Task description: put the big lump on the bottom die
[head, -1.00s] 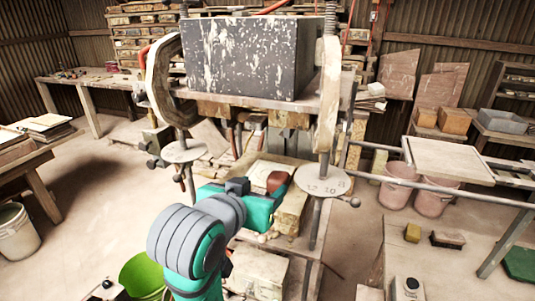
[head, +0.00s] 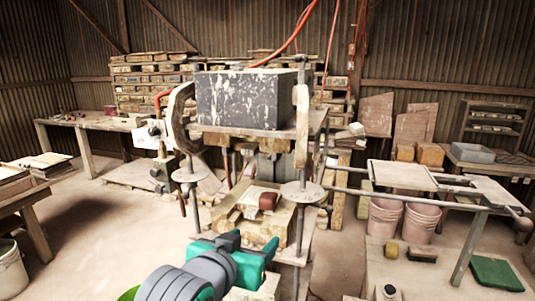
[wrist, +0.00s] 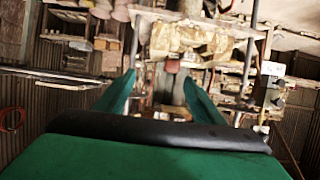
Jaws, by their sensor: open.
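A reddish-brown lump (head: 268,201), which looks like the big lump, sits low in the press in the head view. It rests at the right side of the pale bottom die (head: 245,199), on its edge or just beside it; I cannot tell which. My gripper (head: 252,246) is in front of and below the lump, apart from it. Its teal fingers are open with nothing between them. In the wrist view my gripper (wrist: 160,100) also shows spread, empty fingers.
The press's dark upper block (head: 245,98) hangs above the die. Round plates (head: 301,192) on the posts flank the opening. A bench with a green pad (head: 496,273) and small pieces is at right. Pink buckets (head: 388,217) stand behind it. Open floor lies to the left.

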